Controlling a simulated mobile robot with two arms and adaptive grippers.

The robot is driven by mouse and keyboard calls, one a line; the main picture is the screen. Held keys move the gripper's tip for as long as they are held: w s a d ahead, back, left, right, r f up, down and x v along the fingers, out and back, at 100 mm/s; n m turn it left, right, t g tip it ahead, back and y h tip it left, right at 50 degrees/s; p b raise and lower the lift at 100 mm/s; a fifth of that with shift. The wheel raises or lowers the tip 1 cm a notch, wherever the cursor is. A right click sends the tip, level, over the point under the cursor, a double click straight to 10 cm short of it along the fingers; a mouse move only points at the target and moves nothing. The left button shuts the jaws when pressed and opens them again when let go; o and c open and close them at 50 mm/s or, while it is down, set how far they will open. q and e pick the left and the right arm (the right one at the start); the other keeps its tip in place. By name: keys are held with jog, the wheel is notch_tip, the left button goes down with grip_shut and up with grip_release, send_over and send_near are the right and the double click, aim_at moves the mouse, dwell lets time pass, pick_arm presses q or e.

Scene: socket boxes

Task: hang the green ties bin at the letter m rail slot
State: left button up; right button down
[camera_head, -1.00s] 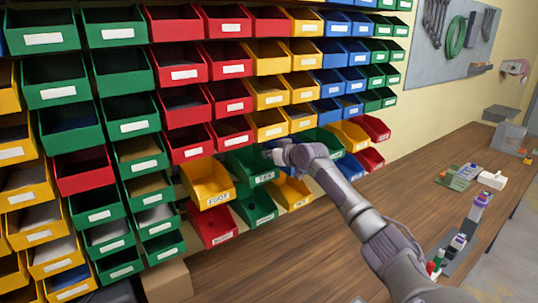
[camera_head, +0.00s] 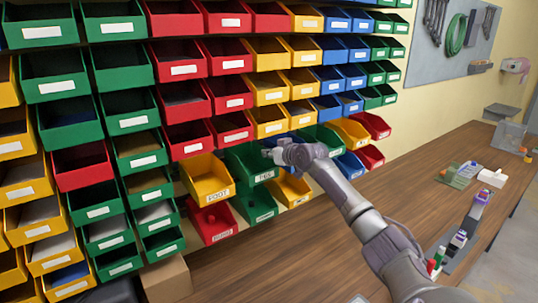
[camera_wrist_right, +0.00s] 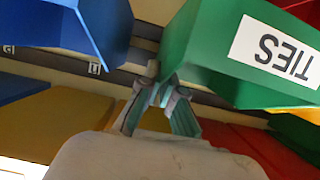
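The green ties bin (camera_head: 247,165) sits low on the bin wall, to the right of the yellow bin and above another green bin. Its white TIES label shows upside down in the right wrist view, where the bin (camera_wrist_right: 205,65) fills the upper right. My right gripper (camera_head: 271,153) is at the bin's right side. In the right wrist view its fingertips (camera_wrist_right: 162,84) lie close together at the bin's edge; whether they grip it or stand just clear is unclear. A grey rail (camera_wrist_right: 60,58) with small letter tags runs behind; I cannot make out an m. My left gripper is out of view.
A yellow bin (camera_head: 205,177) is left of the ties bin, with a red bin (camera_head: 212,222) below it. A blue bin (camera_wrist_right: 60,40) is across a gap from the ties bin in the wrist view. The wooden bench (camera_head: 330,235) has free room in front.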

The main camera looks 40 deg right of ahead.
jog(key=shift+f, duration=0.15)
jog(key=c, duration=1.2)
grip_release()
jog(key=shift+c, duration=0.2)
jog(key=v, duration=1.2)
jog(key=shift+f, duration=0.1)
